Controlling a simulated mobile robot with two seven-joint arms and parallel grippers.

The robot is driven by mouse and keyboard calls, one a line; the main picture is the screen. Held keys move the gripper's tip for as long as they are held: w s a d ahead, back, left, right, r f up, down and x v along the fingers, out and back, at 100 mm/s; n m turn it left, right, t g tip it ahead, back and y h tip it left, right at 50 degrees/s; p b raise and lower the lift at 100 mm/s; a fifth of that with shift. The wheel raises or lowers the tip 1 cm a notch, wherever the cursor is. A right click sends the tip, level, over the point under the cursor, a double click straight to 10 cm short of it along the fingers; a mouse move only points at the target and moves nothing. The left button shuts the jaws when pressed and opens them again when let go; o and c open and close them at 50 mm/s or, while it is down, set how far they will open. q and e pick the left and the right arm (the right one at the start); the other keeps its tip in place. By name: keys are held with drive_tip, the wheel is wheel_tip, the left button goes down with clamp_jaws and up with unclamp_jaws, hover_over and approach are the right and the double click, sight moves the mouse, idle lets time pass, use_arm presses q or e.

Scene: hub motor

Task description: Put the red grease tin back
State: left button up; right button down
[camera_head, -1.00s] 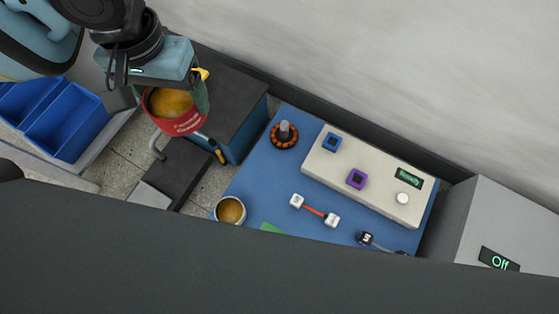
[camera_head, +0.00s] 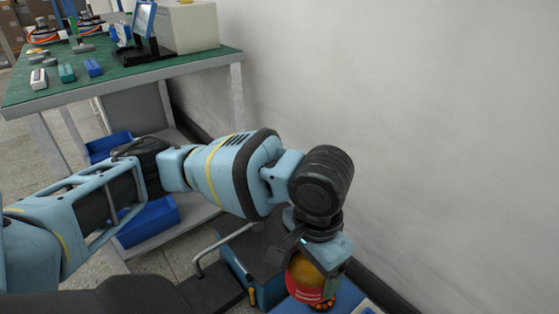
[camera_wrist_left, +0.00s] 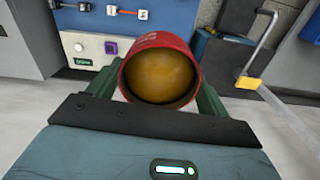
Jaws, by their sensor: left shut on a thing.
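My left gripper (camera_head: 318,258) is shut on the red grease tin (camera_head: 303,289), low at the right of the head view. The tin is open, with yellow-brown grease inside. In the left wrist view the tin (camera_wrist_left: 162,72) sits between the two green fingers of my left gripper (camera_wrist_left: 160,88), its open mouth facing the camera. Below and behind it lies the blue work mat (camera_head: 345,296), mostly hidden by the gripper and tin. My right gripper is in neither view.
A green-topped workbench (camera_head: 130,75) with small blocks and a white box (camera_head: 187,27) stands at the back left. Blue bins (camera_head: 150,222) sit on its lower shelf. A dark toolbox (camera_head: 258,250) stands left of the tin. A pale control panel (camera_wrist_left: 95,48) shows on the mat.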

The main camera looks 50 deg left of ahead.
sight(317, 277)
use_arm(q)
drive_tip(key=w+f+m, duration=0.1)
drive_tip(key=f, duration=0.2)
drive_tip(key=w+f+m, duration=0.1)
drive_tip(key=f, duration=0.2)
drive_tip(key=w+f+m, duration=0.1)
drive_tip(key=f, duration=0.2)
drive_tip(key=shift+w+a+f+m, duration=0.1)
drive_tip(key=shift+w+a+m, duration=0.2)
drive_tip(key=shift+a, duration=0.1)
drive_tip(key=shift+s+a+f+m+b, duration=0.6)
drive_tip(key=shift+a+f+m+b, duration=0.65)
drive_tip(key=shift+f, duration=4.15)
drive_tip(key=shift+s+a+f+m+b, duration=0.75)
drive_tip(key=shift+a+f+m, duration=0.8)
drive_tip(key=shift+f, duration=3.9)
drive_tip(key=shift+s+a+f+m+b, duration=0.45)
drive_tip(key=shift+a+f+m+b, duration=1)
drive_tip(key=shift+f, duration=3.95)
drive_tip(key=shift+d+r+p, duration=0.1)
drive_tip(key=shift+d+p, duration=0.1)
drive_tip(key=shift+p, duration=0.1)
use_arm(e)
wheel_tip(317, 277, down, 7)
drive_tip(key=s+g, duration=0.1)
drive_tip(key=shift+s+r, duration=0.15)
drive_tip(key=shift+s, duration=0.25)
